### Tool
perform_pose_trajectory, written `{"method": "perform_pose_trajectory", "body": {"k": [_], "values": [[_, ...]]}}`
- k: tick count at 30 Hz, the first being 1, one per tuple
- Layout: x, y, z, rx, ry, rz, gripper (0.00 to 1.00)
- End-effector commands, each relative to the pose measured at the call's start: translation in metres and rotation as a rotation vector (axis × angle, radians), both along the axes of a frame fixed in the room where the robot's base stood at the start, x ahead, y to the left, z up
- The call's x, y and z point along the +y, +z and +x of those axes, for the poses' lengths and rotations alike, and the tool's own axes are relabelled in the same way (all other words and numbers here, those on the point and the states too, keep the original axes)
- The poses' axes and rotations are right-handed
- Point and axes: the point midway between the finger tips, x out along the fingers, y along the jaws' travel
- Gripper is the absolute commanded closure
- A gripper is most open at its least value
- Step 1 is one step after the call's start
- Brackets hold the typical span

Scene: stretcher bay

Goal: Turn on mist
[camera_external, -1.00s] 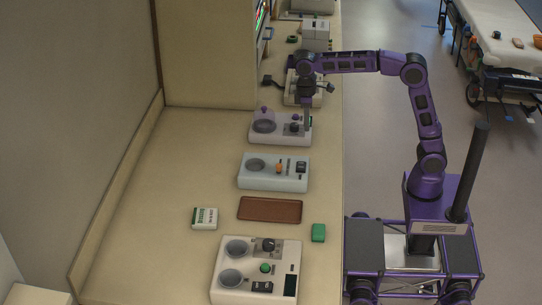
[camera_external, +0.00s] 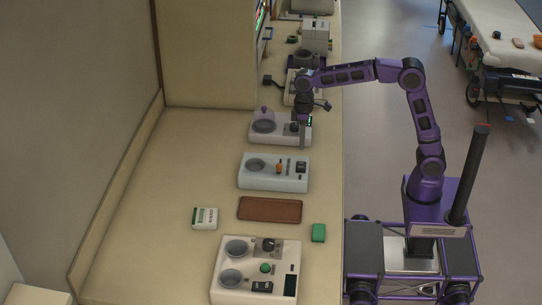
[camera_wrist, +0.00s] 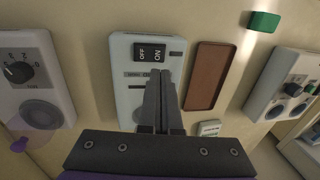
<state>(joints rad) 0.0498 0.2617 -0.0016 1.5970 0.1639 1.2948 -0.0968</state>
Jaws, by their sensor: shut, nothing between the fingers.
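My gripper (camera_external: 303,147) is shut and empty, pointing down by the front right of the white device with a purple-topped round cup (camera_external: 264,127). In the wrist view its fingers (camera_wrist: 160,78) overlap the pale blue device, with their height above it unclear. The white device's dark dial (camera_wrist: 18,72) has numbers around it; its exact setting is hard to read. The pale blue device (camera_external: 262,182) has an orange knob and a rocker switch (camera_wrist: 149,53) marked OFF and ON. No label reading mist is legible.
A brown tray (camera_external: 270,209), a green block (camera_external: 318,233) and a small white box (camera_external: 204,219) lie nearer the camera. The left of the counter (camera_external: 150,190) is clear.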

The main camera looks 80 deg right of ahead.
Motion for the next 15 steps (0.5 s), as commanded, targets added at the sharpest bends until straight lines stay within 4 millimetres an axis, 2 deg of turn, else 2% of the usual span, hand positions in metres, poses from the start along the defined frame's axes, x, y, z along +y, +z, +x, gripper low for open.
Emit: {"method": "perform_pose_trajectory", "body": {"k": [1,6,10,15], "values": [[0.002,-0.014,-0.001,0.003,0.0,0.0,1.0],[0.007,-0.046,-0.001,0.003,0.0,0.0,1.0],[0.01,-0.062,-0.001,0.002,0.0,0.0,1.0],[0.011,-0.072,0.0,0.0,0.0,0.0,1.0]]}}
